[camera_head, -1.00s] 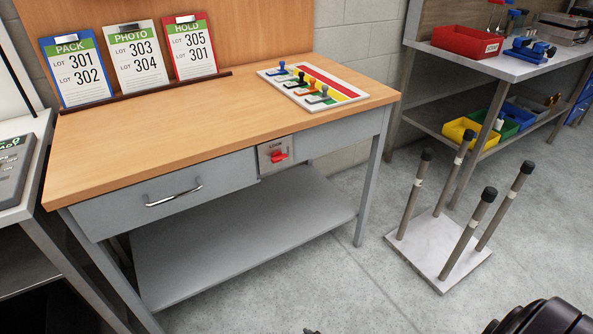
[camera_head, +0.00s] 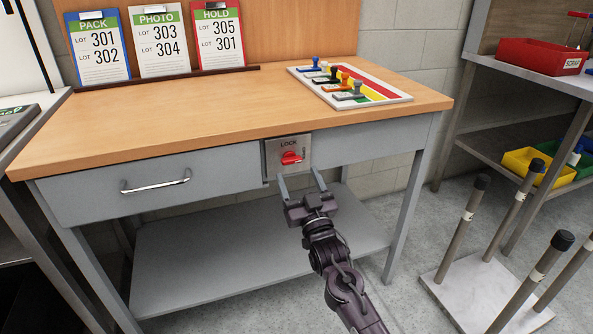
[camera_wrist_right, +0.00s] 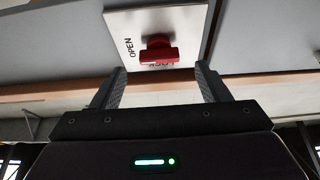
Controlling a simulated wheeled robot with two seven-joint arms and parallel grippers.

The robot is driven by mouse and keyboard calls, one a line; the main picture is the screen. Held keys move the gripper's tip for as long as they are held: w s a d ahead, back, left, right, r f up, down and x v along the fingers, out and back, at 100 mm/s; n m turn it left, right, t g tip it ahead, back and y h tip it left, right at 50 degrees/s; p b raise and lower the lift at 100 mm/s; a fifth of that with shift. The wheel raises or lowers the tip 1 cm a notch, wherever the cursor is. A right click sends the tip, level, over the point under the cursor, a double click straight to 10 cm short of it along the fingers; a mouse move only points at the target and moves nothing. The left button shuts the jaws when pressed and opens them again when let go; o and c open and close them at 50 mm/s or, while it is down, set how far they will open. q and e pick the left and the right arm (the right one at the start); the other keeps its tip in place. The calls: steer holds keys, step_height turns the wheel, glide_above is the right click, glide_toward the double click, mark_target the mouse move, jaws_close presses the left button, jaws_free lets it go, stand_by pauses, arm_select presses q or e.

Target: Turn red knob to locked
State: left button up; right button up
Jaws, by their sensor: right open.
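The red knob (camera_head: 291,158) sits on a metal plate (camera_head: 274,165) on the front of the wooden-topped bench, right of the drawer. The plate reads LOCK above the knob in the head view. In the right wrist view the knob (camera_wrist_right: 159,50) shows close up; its bar lies along the word LOCK, and OPEN is printed to its left. My right gripper (camera_head: 300,184) is open and empty, just below and in front of the plate, its fingers pointing up toward it. In the wrist view its fingers (camera_wrist_right: 161,88) stand apart on either side, short of the knob. My left gripper is not in view.
The drawer handle (camera_head: 156,182) is left of the plate. A post stand (camera_head: 470,290) is on the floor at right. A lower shelf (camera_head: 190,262) runs under the bench.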

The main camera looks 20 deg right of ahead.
mark_target(293, 163)
steer(key=shift+x, duration=1.9)
steer(key=shift+f, duration=0.1)
steer(key=c, duration=1)
